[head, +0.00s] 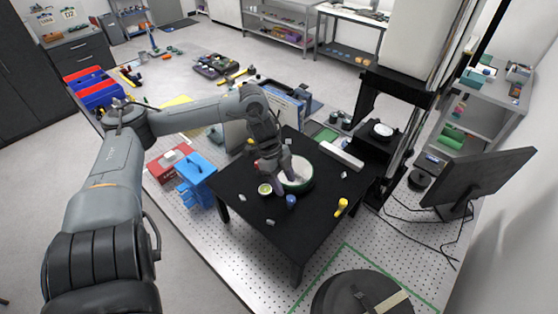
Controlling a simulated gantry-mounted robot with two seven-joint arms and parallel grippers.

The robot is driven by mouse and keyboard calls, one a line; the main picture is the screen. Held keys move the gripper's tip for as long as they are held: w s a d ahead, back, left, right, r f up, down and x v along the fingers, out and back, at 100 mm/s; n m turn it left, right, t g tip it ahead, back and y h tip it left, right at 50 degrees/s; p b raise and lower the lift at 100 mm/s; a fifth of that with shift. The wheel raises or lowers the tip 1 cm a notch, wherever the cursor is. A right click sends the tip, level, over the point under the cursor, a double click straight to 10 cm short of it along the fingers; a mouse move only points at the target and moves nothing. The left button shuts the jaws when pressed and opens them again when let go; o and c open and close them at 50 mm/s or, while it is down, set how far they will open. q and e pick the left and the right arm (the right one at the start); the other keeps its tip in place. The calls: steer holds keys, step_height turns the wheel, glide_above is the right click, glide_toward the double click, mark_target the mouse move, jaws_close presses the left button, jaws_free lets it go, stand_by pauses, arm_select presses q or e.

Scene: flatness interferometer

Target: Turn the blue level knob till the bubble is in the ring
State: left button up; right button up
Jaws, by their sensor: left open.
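The blue level knob (291,202) stands near the front of the black table (310,222). A small round yellow-green bubble level (265,189) lies to the left of the knob. The bubble and its ring are too small to make out. My left gripper (278,189) points down over the table, open, between the bubble level and a white disc with a green rim (298,178). It is a little behind and left of the blue knob and appears apart from it. My right gripper is out of view.
A yellow knob (341,206) stands at the table's right. A pale bar (341,156) lies at the back. A blue container (195,179) and a red box (168,163) stand left of the table. A black monitor (483,184) stands at the right.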

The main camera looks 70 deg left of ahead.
arm_select(q)
steer(key=shift+p+v, duration=0.4)
steer(key=shift+v, duration=2.05)
